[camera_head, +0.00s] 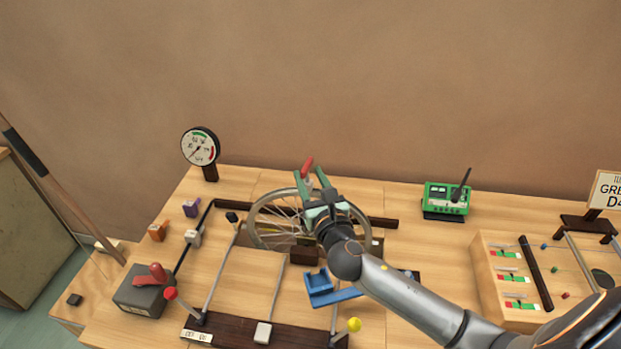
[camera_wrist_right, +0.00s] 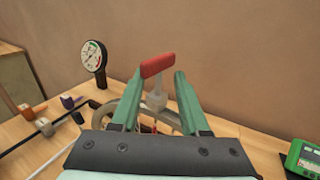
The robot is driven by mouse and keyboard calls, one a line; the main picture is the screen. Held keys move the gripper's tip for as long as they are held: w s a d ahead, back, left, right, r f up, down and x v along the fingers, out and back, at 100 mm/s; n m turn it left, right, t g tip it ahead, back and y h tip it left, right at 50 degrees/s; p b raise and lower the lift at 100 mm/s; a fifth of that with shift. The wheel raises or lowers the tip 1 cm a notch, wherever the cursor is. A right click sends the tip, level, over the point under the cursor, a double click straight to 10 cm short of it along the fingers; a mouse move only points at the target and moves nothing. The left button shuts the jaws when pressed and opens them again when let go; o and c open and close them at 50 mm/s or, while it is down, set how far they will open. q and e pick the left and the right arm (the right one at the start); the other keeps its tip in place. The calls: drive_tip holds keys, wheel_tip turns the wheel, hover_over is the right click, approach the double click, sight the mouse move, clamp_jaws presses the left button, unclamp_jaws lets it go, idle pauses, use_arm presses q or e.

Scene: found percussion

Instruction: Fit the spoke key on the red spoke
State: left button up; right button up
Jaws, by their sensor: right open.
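A key-like piece with a red crossbar (camera_head: 307,165) and a pale grey stem stands upright at the top of the spoked wheel (camera_head: 250,224); I take it for the spoke key. In the right wrist view its red bar (camera_wrist_right: 158,66) sits just beyond my green fingertips, with its stem between them. My right gripper (camera_head: 310,173) is open, with one finger on each side of the stem and gaps visible. The wheel's rim (camera_wrist_right: 112,111) shows partly below the fingers. A small reddish bit shows there, but I cannot tell whether it is the red spoke.
A dial gauge (camera_head: 200,147) stands behind left and a green meter (camera_head: 447,197) behind right. A blue holder (camera_head: 331,290) lies in front of the wheel. Levers with red and yellow knobs (camera_head: 354,324) rise in front. A wooden board (camera_head: 497,284) stands at right.

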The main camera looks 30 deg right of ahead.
drive_tip(key=shift+s, duration=0.1)
drive_tip(key=s+a+b, duration=0.1)
drive_tip(key=s+a, duration=0.1)
drive_tip(key=s, duration=1)
drive_tip(key=shift+a, duration=0.2)
